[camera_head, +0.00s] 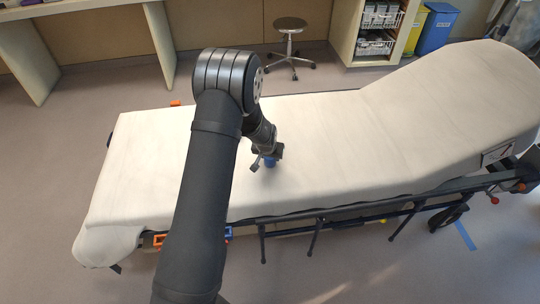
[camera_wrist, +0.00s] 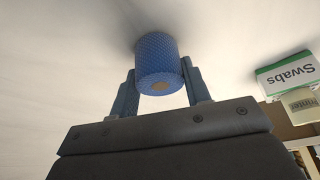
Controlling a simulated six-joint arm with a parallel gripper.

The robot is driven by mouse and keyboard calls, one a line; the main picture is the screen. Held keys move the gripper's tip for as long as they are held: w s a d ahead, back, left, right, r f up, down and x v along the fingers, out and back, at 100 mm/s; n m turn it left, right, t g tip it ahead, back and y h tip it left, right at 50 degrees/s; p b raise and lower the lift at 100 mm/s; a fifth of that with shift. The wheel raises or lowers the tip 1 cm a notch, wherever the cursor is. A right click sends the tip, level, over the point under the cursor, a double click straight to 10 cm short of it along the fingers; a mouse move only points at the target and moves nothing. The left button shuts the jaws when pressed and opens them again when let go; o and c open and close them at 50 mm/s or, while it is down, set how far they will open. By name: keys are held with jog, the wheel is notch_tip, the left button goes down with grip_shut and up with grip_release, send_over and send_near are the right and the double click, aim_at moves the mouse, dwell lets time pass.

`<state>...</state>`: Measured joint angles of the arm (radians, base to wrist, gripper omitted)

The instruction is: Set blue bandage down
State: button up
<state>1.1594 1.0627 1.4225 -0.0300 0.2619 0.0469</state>
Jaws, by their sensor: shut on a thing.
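The blue bandage (camera_wrist: 158,62) is a textured blue roll held between the two fingers of my gripper (camera_wrist: 160,88) in the wrist view. Its far end meets or nearly meets the pale sheet, with a faint shadow there. I cannot tell whether it touches. In the head view, my gripper (camera_head: 268,156) is low over the middle of the white stretcher (camera_head: 340,140), and a bit of the blue bandage (camera_head: 270,162) shows under it. My arm hides part of the stretcher's left half.
A white and green Swabs box (camera_wrist: 288,74) and a smaller pale box (camera_wrist: 302,104) show at the wrist view's right. The stretcher's raised backrest (camera_head: 465,90) is at right and its side rail (camera_head: 360,208) runs along the near edge. A stool (camera_head: 290,30) stands behind. The sheet around my gripper is clear.

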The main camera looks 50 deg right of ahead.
jog(key=o, duration=1)
jog(key=shift+r, duration=0.25)
jog(key=v, duration=1.1)
jog(key=shift+a+r, duration=0.2)
jog(key=shift+r, duration=0.2)
jog(key=shift+f, duration=0.1)
jog(key=x, duration=1.2)
jog(key=shift+s+f, duration=0.1)
